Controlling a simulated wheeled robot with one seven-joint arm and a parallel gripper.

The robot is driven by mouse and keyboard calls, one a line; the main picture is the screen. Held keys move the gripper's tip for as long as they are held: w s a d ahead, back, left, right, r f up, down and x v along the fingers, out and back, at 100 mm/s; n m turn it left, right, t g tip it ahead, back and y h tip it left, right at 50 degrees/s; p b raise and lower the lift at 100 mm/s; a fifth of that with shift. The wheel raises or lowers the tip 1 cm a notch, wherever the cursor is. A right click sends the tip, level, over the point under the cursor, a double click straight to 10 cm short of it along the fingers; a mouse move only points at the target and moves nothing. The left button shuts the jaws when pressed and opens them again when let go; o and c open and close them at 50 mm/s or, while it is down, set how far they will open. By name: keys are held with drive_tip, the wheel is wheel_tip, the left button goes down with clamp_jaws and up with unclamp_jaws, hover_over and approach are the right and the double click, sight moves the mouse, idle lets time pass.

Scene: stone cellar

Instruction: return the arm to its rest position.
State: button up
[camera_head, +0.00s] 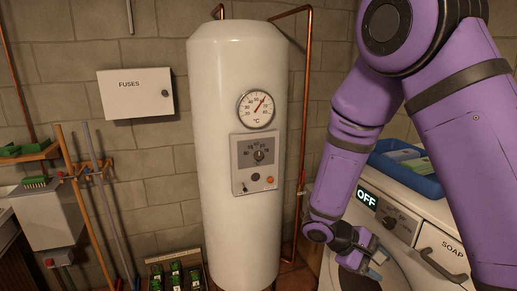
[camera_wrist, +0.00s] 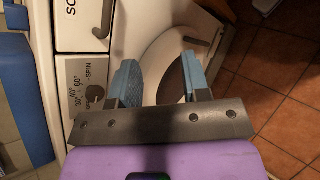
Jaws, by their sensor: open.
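My gripper (camera_head: 367,255) is at the front of the white washing machine (camera_head: 433,212), low in the right half of the head view. In the wrist view my gripper (camera_wrist: 160,82) is open, with its two blue-padded fingers apart and nothing between them. The machine's round door (camera_wrist: 170,75) lies beyond the fingers. My purple arm reaches down from the top right of the head view and hides part of the machine.
A blue tray (camera_head: 408,167) stands on the machine. A white boiler (camera_head: 238,130) with a dial stands left of my arm. A fuse box (camera_head: 136,93) hangs on the wall. Broom handles (camera_head: 85,200) lean at the left. A crate of green items (camera_head: 176,275) is on the floor.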

drive_tip(key=s+d+r+m+t+y, duration=0.1)
drive_tip(key=s+r+m+t+y, duration=0.2)
drive_tip(key=s+r, duration=0.5)
drive_tip(key=s+d+r+m+t+y, duration=0.1)
drive_tip(key=s+r+m+t+y, duration=0.3)
drive_tip(key=r, duration=1.5)
drive_tip(key=shift+s+d+r+t+y, duration=0.3)
drive_tip(key=shift+s+t+y, duration=0.1)
drive_tip(key=shift+s+y, duration=1.55)
drive_tip(key=shift+s, duration=0.15)
